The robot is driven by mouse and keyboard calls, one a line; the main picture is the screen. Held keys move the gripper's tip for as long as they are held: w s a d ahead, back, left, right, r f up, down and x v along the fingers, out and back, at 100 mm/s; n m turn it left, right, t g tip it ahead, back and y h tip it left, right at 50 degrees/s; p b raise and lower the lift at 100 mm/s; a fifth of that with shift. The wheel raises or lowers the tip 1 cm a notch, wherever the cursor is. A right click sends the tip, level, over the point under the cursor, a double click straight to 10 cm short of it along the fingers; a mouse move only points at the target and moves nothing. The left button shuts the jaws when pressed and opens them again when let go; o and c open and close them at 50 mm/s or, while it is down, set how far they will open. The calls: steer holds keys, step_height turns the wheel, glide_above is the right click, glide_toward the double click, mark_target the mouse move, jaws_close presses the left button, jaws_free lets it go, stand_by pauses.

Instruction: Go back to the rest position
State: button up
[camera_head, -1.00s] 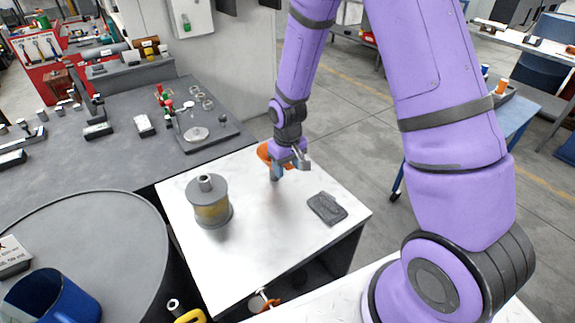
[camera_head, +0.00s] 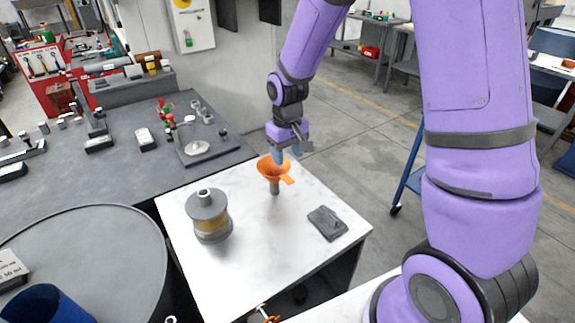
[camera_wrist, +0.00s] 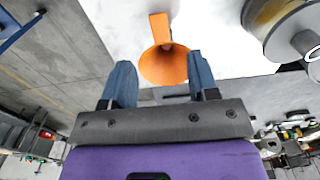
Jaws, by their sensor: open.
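My gripper (camera_head: 288,152) is above the white table, just over an orange funnel (camera_head: 268,172). In the wrist view my gripper (camera_wrist: 160,85) shows two blue fingers spread apart with nothing held between them. The orange funnel (camera_wrist: 163,62) shows beyond the fingertips, its wide mouth towards the camera and its tab pointing away. In the head view the funnel stands upright on the white table (camera_head: 260,245), with its grey lower end at the tabletop. The gripper partly overlaps the funnel's rim in the head view, so any contact cannot be told.
A grey and yellow canister (camera_head: 208,216) and a dark flat object (camera_head: 327,223) stand on the white table. A grey barrel (camera_head: 80,255) with a blue container (camera_head: 45,305) is at lower left. A cluttered grey bench (camera_head: 105,165) lies behind. Open floor is to the right.

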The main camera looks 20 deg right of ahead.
steer(key=shift+r, duration=0.6)
steer(key=s+d+r+m+t, duration=0.1)
steer(key=s+d+r, duration=0.1)
steer(key=s+r, duration=0.45)
steer(key=s+d+r+t, duration=0.1)
steer(key=s+r+t, duration=0.15)
steer(key=r, duration=0.75)
steer(key=s+d+r+t, duration=0.1)
steer(key=s+r, duration=0.3)
steer(key=s, duration=0.4)
steer(key=s+d+r+m, duration=0.1)
steer(key=s+r, duration=0.3)
steer(key=s, duration=0.3)
steer(key=shift+s+d+t, duration=0.25)
steer(key=shift+s+t, duration=0.1)
steer(key=shift+s, duration=0.05)
